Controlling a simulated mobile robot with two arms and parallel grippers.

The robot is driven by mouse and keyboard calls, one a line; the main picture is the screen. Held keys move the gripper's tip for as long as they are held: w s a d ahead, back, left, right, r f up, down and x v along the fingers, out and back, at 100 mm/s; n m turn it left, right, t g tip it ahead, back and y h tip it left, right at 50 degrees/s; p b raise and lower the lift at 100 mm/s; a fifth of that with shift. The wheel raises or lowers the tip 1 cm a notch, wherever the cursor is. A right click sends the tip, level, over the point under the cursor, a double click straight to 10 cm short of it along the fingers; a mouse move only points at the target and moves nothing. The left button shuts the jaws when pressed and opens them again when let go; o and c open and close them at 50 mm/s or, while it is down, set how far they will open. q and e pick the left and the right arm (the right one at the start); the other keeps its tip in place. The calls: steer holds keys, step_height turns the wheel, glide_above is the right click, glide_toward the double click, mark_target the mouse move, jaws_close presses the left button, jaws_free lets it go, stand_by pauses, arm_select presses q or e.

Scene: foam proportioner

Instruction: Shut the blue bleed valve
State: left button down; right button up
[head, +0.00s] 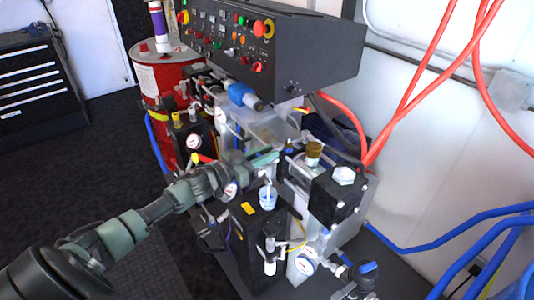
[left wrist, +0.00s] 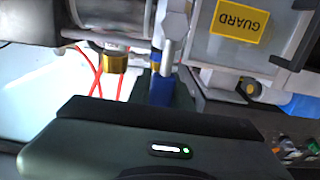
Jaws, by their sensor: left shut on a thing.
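My left gripper (head: 268,158) reaches in from the left to the middle of the machine in the head view. Its greenish fingers are closed near a metal fitting beside the black block. In the left wrist view a blue handle (left wrist: 162,90), which looks like the bleed valve's, sits between the dark fingers of the gripper (left wrist: 165,94), below a silver metal stem (left wrist: 174,28). The gripper is shut on this handle. In the head view the fingers hide the handle, so its angle is hard to tell. My right gripper is in neither view.
A black control panel (head: 300,45) overhangs the machine. A red drum (head: 160,85) stands behind left. A clear cup (head: 267,197), gauges and another blue-handled valve (head: 367,268) are close by. Red and blue hoses run at right. A yellow GUARD label (left wrist: 240,20) shows in the left wrist view.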

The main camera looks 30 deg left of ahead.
arm_select(q)
steer(key=shift+d, duration=0.1)
stand_by(0.8)
steer(key=shift+s+d+m, duration=0.2)
steer(key=shift+d+m, duration=0.15)
steer(key=shift+m, duration=0.45)
steer(key=s+d+f+m+b, duration=0.2)
steer(key=d+f+m+b, duration=0.3)
steer(key=m, duration=1.1)
steer(key=shift+d+f+m+b, duration=0.2)
steer(key=shift+f+m+b, duration=0.1)
steer(key=shift+f+b, duration=0.65)
steer(key=shift+s, duration=0.1)
steer(key=c, duration=1.3)
jaws_free()
